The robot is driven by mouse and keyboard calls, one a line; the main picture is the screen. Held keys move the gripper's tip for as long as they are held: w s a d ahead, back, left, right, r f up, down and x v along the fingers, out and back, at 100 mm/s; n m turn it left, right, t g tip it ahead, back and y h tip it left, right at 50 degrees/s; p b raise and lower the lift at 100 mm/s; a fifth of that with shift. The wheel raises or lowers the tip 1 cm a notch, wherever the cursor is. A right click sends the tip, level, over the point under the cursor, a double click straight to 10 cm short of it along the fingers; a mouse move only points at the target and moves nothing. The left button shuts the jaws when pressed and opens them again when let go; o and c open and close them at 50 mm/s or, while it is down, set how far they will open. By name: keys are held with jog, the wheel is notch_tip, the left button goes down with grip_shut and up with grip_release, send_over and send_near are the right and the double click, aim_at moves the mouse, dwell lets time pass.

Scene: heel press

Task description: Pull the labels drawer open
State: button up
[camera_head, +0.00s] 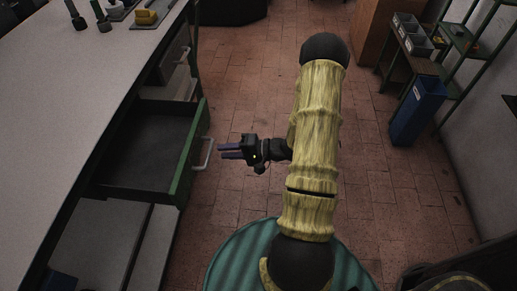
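A green-fronted drawer (187,165) under the long workbench at the left is pulled out, and its dark inside looks empty. A pale bar handle (206,154) stands on its front. No label can be read on it. My gripper (221,151) is just right of the handle, with its two fingers pointing left towards it and a gap between them. From this angle I cannot tell whether the fingertips touch the handle.
The grey workbench top (62,90) fills the left, with tools and a yellow item (146,17) at its far end. A blue bin (417,108) and shelving stand at the right. The tiled floor (240,95) between is clear.

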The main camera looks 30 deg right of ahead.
jog(key=v, duration=1.1)
jog(key=shift+w, duration=0.1)
jog(key=w+r+n+g+h+p, duration=0.1)
jog(key=w+r+n+h+p, duration=0.45)
jog(key=w+r+h, duration=0.45)
jog(key=s+a+r+n+g+h+p, duration=0.1)
jog(key=s+a+r+g+p, duration=0.4)
jog(key=s+a+r, duration=0.7)
jog(key=s+h, duration=0.1)
jog(key=s, duration=0.2)
jog(key=shift+s+a+n+g+h, duration=0.2)
jog(key=shift+s+n+g+h, duration=0.05)
jog(key=shift+n+g+h, duration=0.1)
